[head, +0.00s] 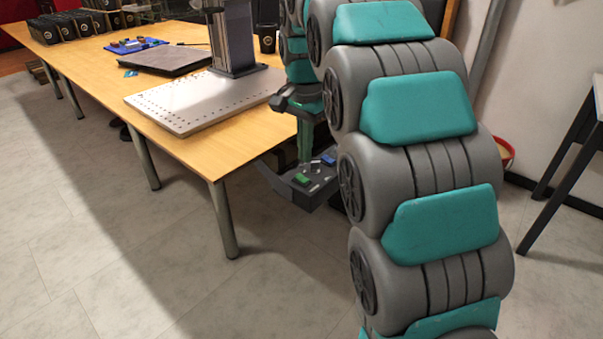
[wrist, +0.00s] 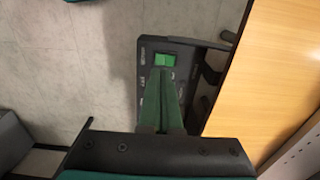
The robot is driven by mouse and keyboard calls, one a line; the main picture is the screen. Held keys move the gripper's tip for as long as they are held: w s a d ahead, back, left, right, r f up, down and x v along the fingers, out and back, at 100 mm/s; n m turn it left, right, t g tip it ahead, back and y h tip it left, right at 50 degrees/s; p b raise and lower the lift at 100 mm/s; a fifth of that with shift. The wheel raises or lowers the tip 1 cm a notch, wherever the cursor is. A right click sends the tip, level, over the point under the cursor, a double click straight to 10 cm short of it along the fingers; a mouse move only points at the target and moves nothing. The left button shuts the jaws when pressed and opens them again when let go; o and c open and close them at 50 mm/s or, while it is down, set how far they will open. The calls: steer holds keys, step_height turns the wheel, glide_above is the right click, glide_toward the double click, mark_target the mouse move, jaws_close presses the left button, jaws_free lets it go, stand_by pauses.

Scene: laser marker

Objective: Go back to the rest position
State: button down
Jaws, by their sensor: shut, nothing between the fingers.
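My gripper (head: 305,160) hangs fingers-down beside the right end of the wooden table in the head view, partly behind my arm. In the wrist view its green fingers (wrist: 162,80) are together with nothing between them. Below the fingertips is a dark panel (wrist: 151,100), also in the head view (head: 312,196), with a bright green piece (wrist: 165,60) on it. In the head view the green piece (head: 302,179) and a blue piece (head: 328,160) both show on the panel. I cannot tell how far the fingertips are above it.
The wooden table (head: 190,140) bears a perforated metal plate (head: 180,105) with an upright column (head: 232,40), a dark laptop-like slab (head: 165,60), a blue tray (head: 136,42) and several black containers (head: 70,27). The table edge (wrist: 240,65) is close right of my gripper. Floor is clear at left.

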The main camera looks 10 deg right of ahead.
steer(key=shift+r+p, duration=0.35)
steer(key=shift+r, duration=0.6)
steer(key=s+f+n, duration=0.3)
steer(key=s+f, duration=0.1)
steer(key=s, duration=0.7)
steer(key=s+f+n+g, duration=0.1)
steer(key=s+f+n, duration=0.3)
steer(key=s, duration=0.8)
steer(key=s+f+n, duration=0.3)
steer(key=s+f, duration=0.2)
steer(key=s, duration=0.7)
steer(key=shift+f+n+g, duration=0.35)
steer(key=shift+n+g, duration=0.05)
steer(key=shift+s, duration=0.1)
